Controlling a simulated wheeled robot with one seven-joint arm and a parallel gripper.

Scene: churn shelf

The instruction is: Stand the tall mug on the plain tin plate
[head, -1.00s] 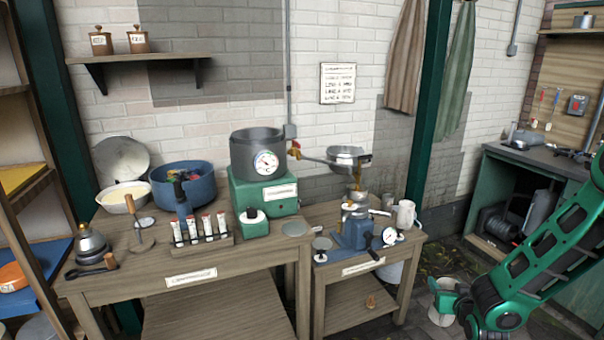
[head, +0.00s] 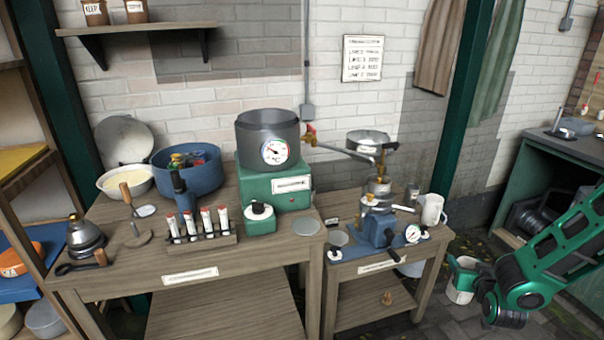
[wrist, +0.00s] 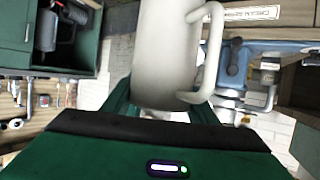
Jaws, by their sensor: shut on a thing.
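My gripper (head: 464,272) is shut on a cream mug (head: 459,293), taken as the tall mug, at the lower right of the head view, right of the small bench. In the wrist view the mug (wrist: 165,50) fills the top middle, between the fingers, with its handle to the right. Its far end is cut off there. A flat grey disc (head: 306,226), which looks like the plain tin plate, lies bare at the right front corner of the large bench. It is well left of my gripper and apart from it.
A second grey disc (head: 338,238) lies on the small bench beside a blue device with a gauge (head: 378,229). A white mug (head: 432,210) stands at that bench's back right. A green-based pot (head: 268,140) and a tube rack (head: 203,238) stand near the bare disc.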

